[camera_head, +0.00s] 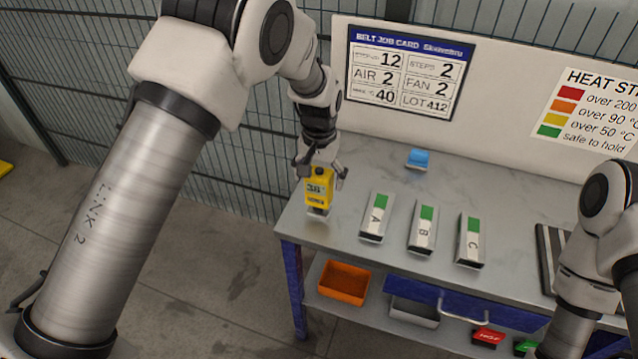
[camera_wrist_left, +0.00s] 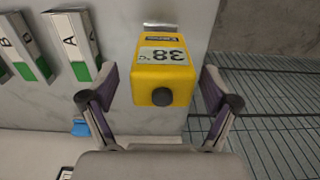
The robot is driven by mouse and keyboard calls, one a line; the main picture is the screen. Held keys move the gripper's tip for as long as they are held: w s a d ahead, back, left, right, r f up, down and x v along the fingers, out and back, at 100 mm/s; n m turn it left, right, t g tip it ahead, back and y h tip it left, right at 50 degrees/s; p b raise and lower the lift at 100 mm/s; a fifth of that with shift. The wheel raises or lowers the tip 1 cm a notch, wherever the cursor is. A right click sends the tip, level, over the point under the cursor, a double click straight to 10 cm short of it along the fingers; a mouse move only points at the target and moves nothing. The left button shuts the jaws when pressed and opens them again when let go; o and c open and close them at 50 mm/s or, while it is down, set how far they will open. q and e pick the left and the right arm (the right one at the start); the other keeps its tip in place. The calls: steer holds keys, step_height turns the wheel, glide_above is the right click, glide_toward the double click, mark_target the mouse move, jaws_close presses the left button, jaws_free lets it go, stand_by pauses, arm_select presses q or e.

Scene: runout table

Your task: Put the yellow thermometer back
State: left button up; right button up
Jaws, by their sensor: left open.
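The yellow thermometer (camera_head: 319,187) stands at the left end of the grey table, its display reading 38. In the left wrist view the yellow thermometer (camera_wrist_left: 162,72) lies between the fingers, with a gap on each side. My left gripper (camera_head: 320,176) is open around its upper part; the fingers also show in the left wrist view (camera_wrist_left: 158,98). Something dark and light sits at the thermometer's lower end, too small to tell. My right arm is at the right edge, and its gripper is out of the head view.
Bars A (camera_head: 376,217), B (camera_head: 423,230) and C (camera_head: 470,241) lie right of the thermometer. A blue object (camera_head: 418,159) is at the back. Below are an orange bin (camera_head: 343,283), a grey bin (camera_head: 414,313) and a red HOT tag (camera_head: 487,337). Mesh fencing stands left and behind.

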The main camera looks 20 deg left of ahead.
arm_select(q)
steer(key=r+b, duration=0.1)
steer(key=r, duration=0.8)
steer(key=shift+s+d+r+b, duration=0.1)
steer(key=shift+s+r+b, duration=0.15)
steer(key=shift+b, duration=0.15)
steer(key=shift+w+r, duration=0.1)
steer(key=shift+r, duration=0.2)
